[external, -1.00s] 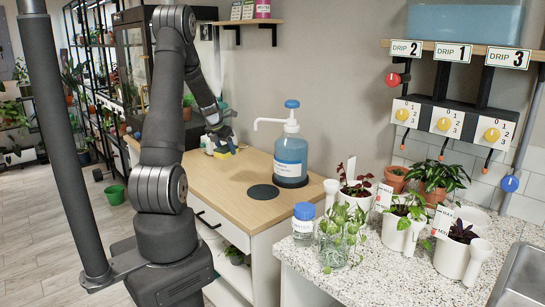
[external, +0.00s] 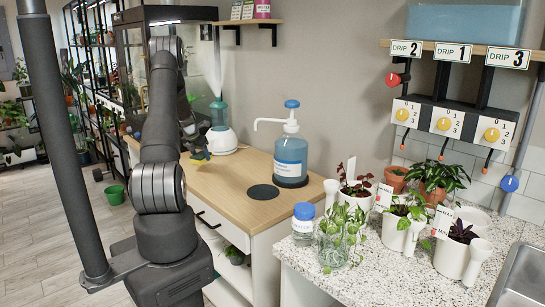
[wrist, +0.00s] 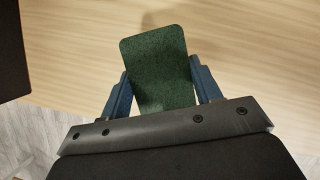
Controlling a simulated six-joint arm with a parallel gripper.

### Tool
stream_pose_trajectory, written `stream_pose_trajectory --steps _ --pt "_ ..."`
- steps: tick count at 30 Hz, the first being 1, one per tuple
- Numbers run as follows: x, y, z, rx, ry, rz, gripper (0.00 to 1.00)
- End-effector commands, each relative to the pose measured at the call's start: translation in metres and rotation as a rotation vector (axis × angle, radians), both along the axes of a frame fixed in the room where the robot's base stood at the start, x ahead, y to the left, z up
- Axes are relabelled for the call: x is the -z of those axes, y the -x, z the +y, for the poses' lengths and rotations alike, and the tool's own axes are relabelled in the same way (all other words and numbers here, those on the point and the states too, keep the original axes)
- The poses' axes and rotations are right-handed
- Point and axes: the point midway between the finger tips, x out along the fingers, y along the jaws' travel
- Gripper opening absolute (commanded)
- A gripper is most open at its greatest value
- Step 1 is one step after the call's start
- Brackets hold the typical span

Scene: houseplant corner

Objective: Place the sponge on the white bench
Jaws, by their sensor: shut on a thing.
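The sponge shows its green face in the wrist view (wrist: 156,65), between the two blue fingers of my gripper (wrist: 163,88). In the external view a small yellow part of the sponge (external: 201,160) shows below my gripper (external: 197,150), partly hidden by my arm. The wooden surface lies below the sponge in the wrist view. How high the sponge is above it, I cannot tell.
A white device with a teal bottle (external: 221,140) stands at the back of the wooden top. A blue pump bottle (external: 290,160) and a dark disc (external: 262,192) are to the right. The middle of the top is clear. Potted plants stand on the speckled counter (external: 375,262).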

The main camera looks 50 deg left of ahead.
Motion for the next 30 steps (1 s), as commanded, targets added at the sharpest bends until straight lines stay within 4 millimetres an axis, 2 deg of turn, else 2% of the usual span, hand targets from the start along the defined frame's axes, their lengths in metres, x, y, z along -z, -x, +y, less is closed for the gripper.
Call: stream_pose_trajectory --steps 10,21,22,24,25,30 --pt "0.039 0.000 0.001 0.000 0.000 0.000 0.37" --pt "0.044 0.000 0.001 0.001 0.000 0.000 0.37" --pt "0.043 0.000 0.001 0.001 -0.001 -0.001 0.62" --pt "0.043 0.000 0.001 0.001 -0.001 -0.001 0.75" --pt "0.043 0.000 0.001 0.001 -0.001 -0.001 0.80" --pt "0.043 0.000 0.001 0.001 -0.001 -0.001 0.80"
